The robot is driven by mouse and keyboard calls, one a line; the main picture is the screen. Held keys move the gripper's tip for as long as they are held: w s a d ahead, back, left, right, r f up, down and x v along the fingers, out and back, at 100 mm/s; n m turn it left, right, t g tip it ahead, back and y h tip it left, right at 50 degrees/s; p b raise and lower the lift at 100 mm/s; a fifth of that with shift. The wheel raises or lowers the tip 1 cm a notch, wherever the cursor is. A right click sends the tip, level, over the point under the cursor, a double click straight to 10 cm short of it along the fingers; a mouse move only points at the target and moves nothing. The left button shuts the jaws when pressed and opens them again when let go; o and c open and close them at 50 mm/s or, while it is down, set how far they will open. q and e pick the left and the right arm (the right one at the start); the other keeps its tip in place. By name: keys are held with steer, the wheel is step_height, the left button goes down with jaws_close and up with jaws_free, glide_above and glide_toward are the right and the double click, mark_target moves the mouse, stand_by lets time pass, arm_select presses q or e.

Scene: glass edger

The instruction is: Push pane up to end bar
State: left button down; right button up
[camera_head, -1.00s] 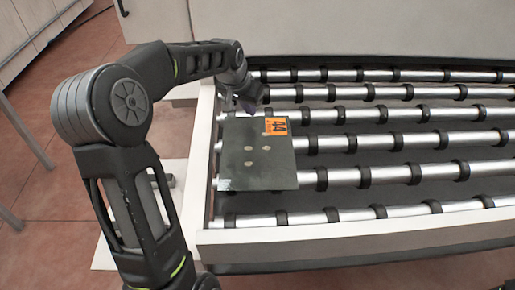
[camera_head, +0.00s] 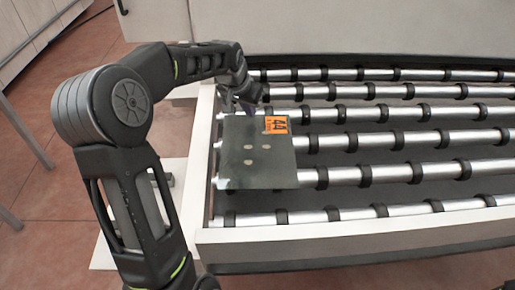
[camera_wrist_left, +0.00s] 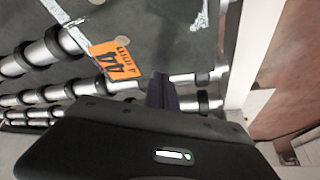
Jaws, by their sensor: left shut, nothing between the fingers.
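The pane (camera_head: 257,168) is a dark flat plate with an orange label marked 44 and several pale spots. It lies on the rollers at the left end of the conveyor, close to the pale left frame bar (camera_head: 203,150); I cannot tell whether they touch. My left gripper (camera_head: 246,106) is shut and empty, at the pane's far edge near its far left corner. In the left wrist view the shut fingers (camera_wrist_left: 162,92) are beside the pane (camera_wrist_left: 150,30) and its label; contact is unclear. My right gripper is not in view.
The rollers (camera_head: 420,172) with black rings run to the right and are bare beyond the pane. A pale front rail (camera_head: 360,238) borders the near side. A grey machine panel (camera_head: 380,28) stands behind. Reddish tiled floor (camera_head: 50,195) lies left.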

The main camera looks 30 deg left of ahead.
arm_select(q)
steer(key=shift+f+b, duration=0.6)
steer(key=shift+f, duration=0.3)
steer(key=shift+r, duration=0.1)
steer(key=shift+r, duration=0.3)
steer(key=shift+w+a+p, duration=0.1)
steer(key=shift+p, duration=0.2)
steer(key=shift+w+a, duration=0.1)
steer(key=shift+w+a+p, duration=0.7)
steer(key=shift+w+a, duration=0.05)
steer(key=shift+w, duration=0.25)
steer(key=shift+w+a+p, duration=0.7)
steer(key=shift+w+a, duration=0.05)
steer(key=shift+w, duration=0.25)
steer(key=shift+f, duration=0.15)
steer(key=shift+f+b, duration=0.65)
steer(key=shift+f, duration=0.05)
steer(key=shift+s, duration=0.1)
